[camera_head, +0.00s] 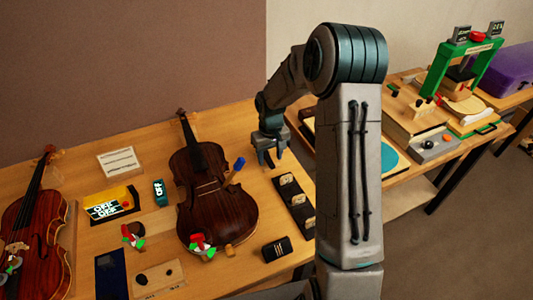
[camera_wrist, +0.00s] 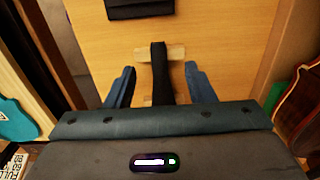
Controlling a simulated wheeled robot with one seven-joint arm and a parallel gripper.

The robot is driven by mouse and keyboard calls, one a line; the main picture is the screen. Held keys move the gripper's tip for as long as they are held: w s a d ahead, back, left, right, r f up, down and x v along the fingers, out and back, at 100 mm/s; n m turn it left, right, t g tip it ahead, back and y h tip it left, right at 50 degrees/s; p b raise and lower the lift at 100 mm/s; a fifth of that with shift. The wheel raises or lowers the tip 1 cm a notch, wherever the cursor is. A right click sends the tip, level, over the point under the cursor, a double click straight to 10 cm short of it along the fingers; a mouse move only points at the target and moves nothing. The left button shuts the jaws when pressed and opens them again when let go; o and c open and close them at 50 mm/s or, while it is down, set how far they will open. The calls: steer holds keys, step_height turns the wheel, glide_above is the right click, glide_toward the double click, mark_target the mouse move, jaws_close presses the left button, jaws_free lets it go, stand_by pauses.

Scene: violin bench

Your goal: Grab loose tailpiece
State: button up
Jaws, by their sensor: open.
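The loose tailpiece appears to be the dark narrow bar (camera_wrist: 160,72) in the wrist view. It lies lengthwise across a pale wooden support (camera_wrist: 176,53) on the bench. My gripper (camera_wrist: 159,70) is open, with one blue finger on each side of the bar and a visible gap to each. The bar's near end is hidden behind my gripper body. In the head view my gripper (camera_head: 268,158) points down at the bench, right of the middle violin (camera_head: 215,200). The bar cannot be made out there.
A dark tray with pale pieces (camera_head: 295,204) lies just in front of my gripper. Bare wood surrounds the bar.

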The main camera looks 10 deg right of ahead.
steer(key=shift+f, duration=0.55)
steer(key=c, duration=1.1)
steer(key=shift+o, duration=0.2)
steer(key=shift+r, duration=0.1)
